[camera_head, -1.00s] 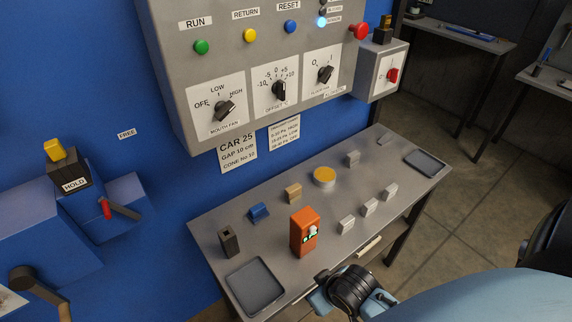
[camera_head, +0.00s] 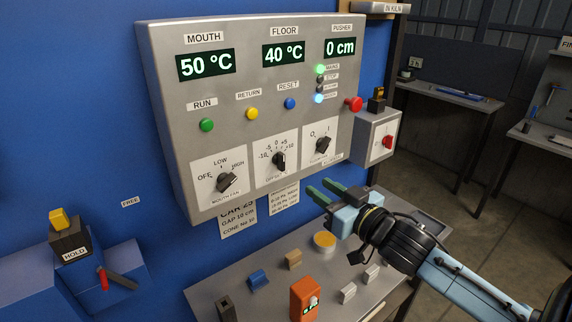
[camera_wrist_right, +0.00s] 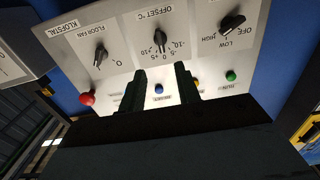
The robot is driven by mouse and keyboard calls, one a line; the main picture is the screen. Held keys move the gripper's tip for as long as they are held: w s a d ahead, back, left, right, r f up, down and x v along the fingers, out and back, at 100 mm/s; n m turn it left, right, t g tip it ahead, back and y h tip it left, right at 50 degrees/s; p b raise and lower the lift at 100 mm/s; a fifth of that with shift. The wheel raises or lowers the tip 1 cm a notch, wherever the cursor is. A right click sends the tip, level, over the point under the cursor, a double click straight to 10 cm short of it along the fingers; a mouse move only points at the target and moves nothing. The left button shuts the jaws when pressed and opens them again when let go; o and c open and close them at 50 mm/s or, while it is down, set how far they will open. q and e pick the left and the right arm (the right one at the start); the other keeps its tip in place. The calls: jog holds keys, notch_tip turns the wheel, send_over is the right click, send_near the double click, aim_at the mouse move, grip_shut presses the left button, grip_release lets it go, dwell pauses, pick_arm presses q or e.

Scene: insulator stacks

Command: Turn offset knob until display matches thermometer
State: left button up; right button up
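The black offset knob (camera_head: 278,160) is on the grey control panel, on a white plate marked from -10 to +10. Its pointer seems near 0. It shows upside down in the right wrist view (camera_wrist_right: 160,40). The MOUTH display (camera_head: 206,65) reads 50 °C and the FLOOR display (camera_head: 284,53) reads 40 °C. An orange device (camera_head: 304,298), perhaps the thermometer, stands on the table; its small green readout is illegible. My right gripper (camera_head: 320,187) is open and empty, below and right of the knob, apart from it. My left gripper is out of view.
The mouth fan knob (camera_head: 226,182) and floor fan knob (camera_head: 323,145) flank the offset knob. A red button (camera_head: 353,104) and a side switch box (camera_head: 377,138) are to the right. The table (camera_head: 235,285) below holds several small blocks and a yellow-topped disc (camera_head: 324,240).

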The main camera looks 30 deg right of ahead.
aim_at(284, 162)
jog(key=w, duration=0.4)
jog(key=w+p, duration=0.1)
jog(key=w, duration=0.4)
jog(key=w+a, duration=0.1)
jog(key=w, duration=0.3)
jog(key=shift+w+r+p, duration=0.1)
jog(key=shift+w+p, duration=0.05)
jog(key=shift+p, duration=0.25)
jog(key=shift+c, duration=0.3)
grip_shut()
